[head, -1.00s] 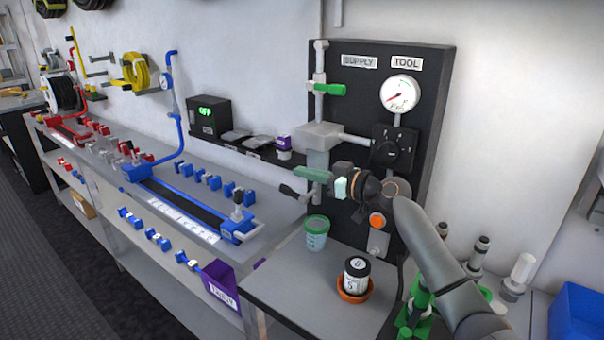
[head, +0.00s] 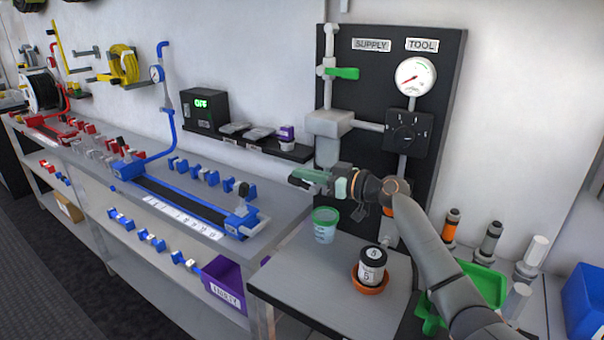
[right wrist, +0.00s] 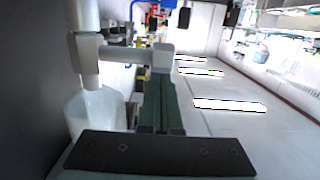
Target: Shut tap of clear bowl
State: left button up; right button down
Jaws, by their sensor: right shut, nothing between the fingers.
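The clear bowl (head: 327,152) hangs under a grey block on the black panel, and my right gripper partly covers its lower end in the head view. My right gripper (head: 310,178), with green fingers, is shut and empty. Its fingertips (right wrist: 160,90) are close to the tap body; I cannot tell whether they touch. My left gripper is not in view.
Below stand a green-white cup (head: 325,224) and a labelled jar (head: 372,266). A bench with blue fixtures (head: 190,195) extends left.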

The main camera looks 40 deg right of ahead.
jog(key=shift+w+a+f+g+h+p, duration=0.1)
jog(key=shift+w+f+g+h+p, duration=0.25)
jog(key=shift+g+p, duration=0.55)
jog(key=shift+s+f, duration=0.1)
jog(key=shift+f, duration=0.3)
jog(key=shift+a+r, duration=0.1)
